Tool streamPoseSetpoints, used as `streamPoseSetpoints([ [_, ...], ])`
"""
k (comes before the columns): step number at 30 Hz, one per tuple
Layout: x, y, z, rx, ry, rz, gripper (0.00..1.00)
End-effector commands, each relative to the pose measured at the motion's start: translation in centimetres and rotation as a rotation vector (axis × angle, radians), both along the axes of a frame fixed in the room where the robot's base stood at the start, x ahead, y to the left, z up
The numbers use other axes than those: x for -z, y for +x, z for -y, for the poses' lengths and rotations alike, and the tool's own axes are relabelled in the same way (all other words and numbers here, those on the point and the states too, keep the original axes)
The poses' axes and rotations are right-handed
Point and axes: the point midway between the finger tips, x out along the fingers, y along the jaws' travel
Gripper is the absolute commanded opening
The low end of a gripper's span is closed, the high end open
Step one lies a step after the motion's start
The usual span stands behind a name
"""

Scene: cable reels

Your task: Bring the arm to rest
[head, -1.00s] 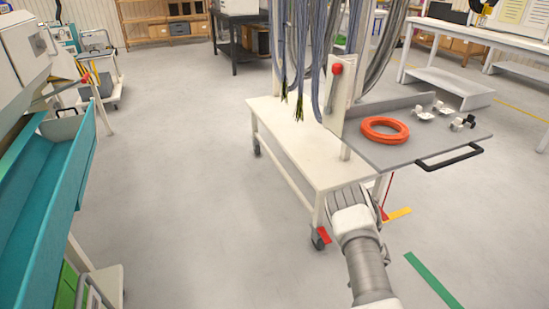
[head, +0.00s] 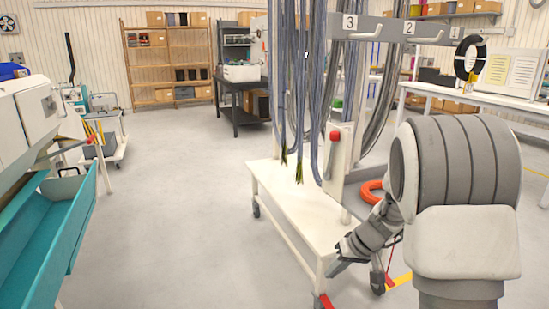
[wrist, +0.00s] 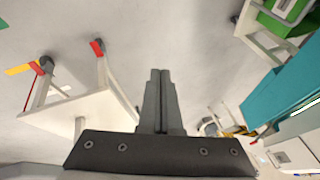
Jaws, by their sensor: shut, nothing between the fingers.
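My arm (head: 455,175) stands raised and bent on the right of the head view, its large grey and white links covering part of the rack. Its far end hangs down to the left, with my gripper (head: 334,269) low by the front end of the white cart. In the wrist view my gripper (wrist: 160,73) is shut, its two grey fingers side by side with nothing between them. Bare floor lies beyond the fingertips.
The white wheeled cart (head: 285,195) with hanging cables (head: 318,90) stands close to my arm. An orange ring (head: 371,191) is partly hidden behind it. A teal bin (head: 45,235) is at left. The floor (head: 175,220) between is clear.

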Motion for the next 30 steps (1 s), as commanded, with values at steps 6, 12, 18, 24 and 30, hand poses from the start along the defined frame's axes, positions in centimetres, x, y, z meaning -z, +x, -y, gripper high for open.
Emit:
streamPoseSetpoints([
  [6,-7.0,-4.6,-1.9,0.004,0.001,0.013,0.0],
  [12,-11.6,-9.5,-3.0,0.015,-0.028,0.023,0.0],
  [18,-14.9,-14.7,-3.3,0.038,-0.083,0.045,0.0],
  [24,-16.8,-19.8,-2.9,0.083,-0.158,0.081,0.0],
  [30,-17.7,-24.1,-2.0,0.144,-0.24,0.129,0.0],
])
